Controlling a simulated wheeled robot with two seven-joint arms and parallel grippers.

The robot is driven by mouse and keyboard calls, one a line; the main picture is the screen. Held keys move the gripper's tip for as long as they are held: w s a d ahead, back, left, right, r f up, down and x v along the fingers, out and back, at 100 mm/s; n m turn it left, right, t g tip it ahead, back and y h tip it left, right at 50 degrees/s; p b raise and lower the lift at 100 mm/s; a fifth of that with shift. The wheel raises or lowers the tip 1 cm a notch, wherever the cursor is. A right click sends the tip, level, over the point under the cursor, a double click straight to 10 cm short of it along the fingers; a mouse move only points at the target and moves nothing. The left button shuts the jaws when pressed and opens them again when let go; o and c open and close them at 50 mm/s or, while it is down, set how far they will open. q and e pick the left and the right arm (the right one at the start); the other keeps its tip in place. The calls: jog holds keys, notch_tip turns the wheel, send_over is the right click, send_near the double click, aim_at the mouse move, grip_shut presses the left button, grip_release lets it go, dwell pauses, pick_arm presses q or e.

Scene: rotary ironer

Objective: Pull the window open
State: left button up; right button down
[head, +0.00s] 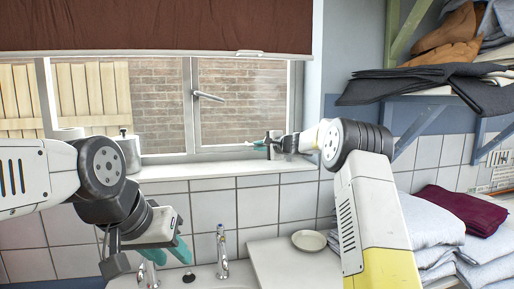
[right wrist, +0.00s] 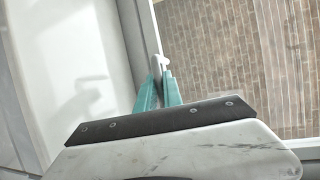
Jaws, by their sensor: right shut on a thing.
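The window (head: 240,105) is in the back wall, under a brown blind. Its right pane appears to sit in its frame; I cannot tell whether there is a small gap. A grey lever handle (head: 208,96) sticks out from the pane's left upright. My right gripper (head: 258,145) is at the pane's bottom edge, just above the sill. In the right wrist view its teal fingers (right wrist: 158,82) are closed on a small white window fitting (right wrist: 157,62) beside the frame. My left gripper (head: 166,251) hangs low over the sink, its teal fingers apart and empty.
Folded laundry (head: 432,232) is stacked at the right, under a loaded shelf (head: 420,97).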

dwell(0.8)
jog(key=w+a+m+h, duration=0.1)
jog(key=w+a+m+t+h, duration=0.1)
jog(key=w, duration=0.1)
jog(key=w+a+m+h, duration=0.1)
jog(key=shift+w+t+h, duration=0.25)
jog(key=shift+t+h, duration=0.05)
jog(key=shift+t, duration=0.1)
jog(key=shift+w+a+h, duration=0.1)
jog(key=shift+w+h, duration=0.25)
jog(key=shift+h, duration=0.05)
jog(key=c, duration=1.5)
grip_release()
jog(key=shift+s+r, duration=0.15)
jog(key=shift+s, duration=0.7)
jog(key=shift+d+v, duration=0.15)
jog(key=shift+v, duration=1.4)
jog(key=shift+d+v, duration=0.1)
jog(key=shift+v, duration=1.45)
